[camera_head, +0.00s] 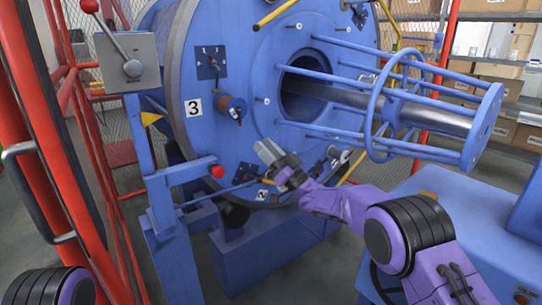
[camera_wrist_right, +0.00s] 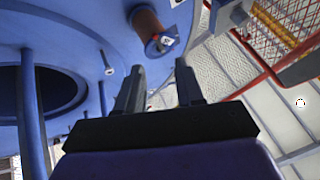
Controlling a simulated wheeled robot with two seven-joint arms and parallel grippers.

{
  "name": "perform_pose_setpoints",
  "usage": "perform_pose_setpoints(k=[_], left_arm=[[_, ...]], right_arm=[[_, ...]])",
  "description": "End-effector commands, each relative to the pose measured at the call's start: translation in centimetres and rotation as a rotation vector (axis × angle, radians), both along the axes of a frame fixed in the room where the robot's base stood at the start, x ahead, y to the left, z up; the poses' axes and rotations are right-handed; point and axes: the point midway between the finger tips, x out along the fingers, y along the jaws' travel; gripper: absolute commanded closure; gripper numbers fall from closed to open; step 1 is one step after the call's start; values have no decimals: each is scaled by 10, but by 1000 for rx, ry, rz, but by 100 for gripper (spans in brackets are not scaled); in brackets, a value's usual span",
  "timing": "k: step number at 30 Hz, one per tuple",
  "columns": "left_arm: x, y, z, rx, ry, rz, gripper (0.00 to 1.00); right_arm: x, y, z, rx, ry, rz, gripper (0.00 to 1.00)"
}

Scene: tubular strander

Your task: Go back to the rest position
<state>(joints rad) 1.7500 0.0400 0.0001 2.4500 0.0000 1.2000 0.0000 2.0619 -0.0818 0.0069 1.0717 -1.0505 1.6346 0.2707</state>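My right gripper (camera_head: 268,152) is in front of the lower part of the blue strander disc (camera_head: 225,45). In the right wrist view its two dark fingers (camera_wrist_right: 158,78) stand apart with nothing between them. The gripper is below and to the right of a reddish-brown spool (camera_head: 232,107) on the disc. The spool also shows beyond the fingers in the right wrist view (camera_wrist_right: 147,26), apart from them. My left gripper is out of view; only a purple and black part of my left arm shows at the bottom left.
A blue cage of rods (camera_head: 400,85) around a grey shaft (camera_head: 440,118) juts to the right. A lever post with a red knob (camera_head: 89,6) and a red fence frame (camera_head: 50,150) stand left. A blue block (camera_head: 450,200) is at lower right. Shelves with boxes (camera_head: 500,70) stand behind.

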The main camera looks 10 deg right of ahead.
Motion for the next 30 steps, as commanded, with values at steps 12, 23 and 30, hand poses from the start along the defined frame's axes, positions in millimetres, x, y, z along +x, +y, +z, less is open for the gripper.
perform_pose_setpoints(k=[12,23,30], left_arm=[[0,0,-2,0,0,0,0],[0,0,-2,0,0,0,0],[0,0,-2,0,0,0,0]], right_arm=[[-12,-13,-12,0,0,0,63],[-25,-74,-169,-40,404,-361,63],[-137,-138,-347,-122,916,-639,63]])
